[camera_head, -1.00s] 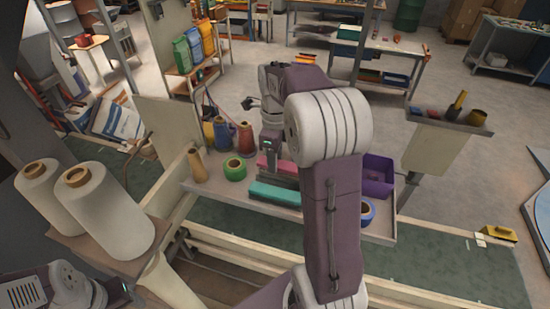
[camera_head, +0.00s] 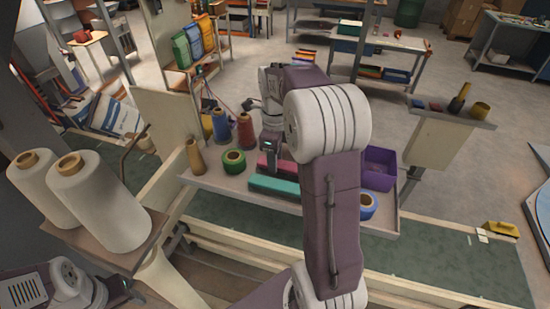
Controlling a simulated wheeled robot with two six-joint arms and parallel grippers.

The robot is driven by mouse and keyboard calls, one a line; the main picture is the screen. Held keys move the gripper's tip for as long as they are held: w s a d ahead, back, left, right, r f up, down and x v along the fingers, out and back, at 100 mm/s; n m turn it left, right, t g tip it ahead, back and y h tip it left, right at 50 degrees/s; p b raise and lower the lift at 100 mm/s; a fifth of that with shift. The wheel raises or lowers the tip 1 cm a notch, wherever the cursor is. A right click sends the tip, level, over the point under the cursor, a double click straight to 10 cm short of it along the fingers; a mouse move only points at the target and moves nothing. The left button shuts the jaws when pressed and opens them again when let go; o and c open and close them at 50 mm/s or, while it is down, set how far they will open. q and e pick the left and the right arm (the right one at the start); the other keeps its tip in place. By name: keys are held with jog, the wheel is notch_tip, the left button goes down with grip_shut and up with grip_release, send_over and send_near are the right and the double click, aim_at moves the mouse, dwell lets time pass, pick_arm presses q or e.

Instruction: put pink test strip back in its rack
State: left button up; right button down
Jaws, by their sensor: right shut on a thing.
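The pink strip (camera_head: 288,169) is a block above the tray table, partly hidden by my right gripper and arm. My right gripper (camera_head: 268,164) points down and is shut on the pink strip. A long teal block (camera_head: 273,186) lies on the tray table just in front of and below the pink strip. Whether the strip touches the teal block or the table I cannot tell. I cannot make out the rack clearly; my right arm covers part of the table. Part of my left arm shows at the bottom left, its gripper out of view.
The tray table (camera_head: 215,180) also holds a green roll (camera_head: 233,161), a tan cone (camera_head: 195,157), blue and red cones (camera_head: 245,132), a purple bin (camera_head: 380,170) and a blue roll (camera_head: 367,206). Large white spools (camera_head: 98,200) stand at the left.

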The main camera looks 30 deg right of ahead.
jog(key=shift+f, duration=0.1)
jog(key=c, duration=0.9)
grip_release()
jog(key=shift+c, duration=0.2)
jog(key=shift+r, duration=0.35)
notch_tip(320, 180, up, 8)
jog(key=shift+r+b, duration=0.2)
jog(key=shift+b, duration=0.1)
jog(key=shift+f, duration=0.1)
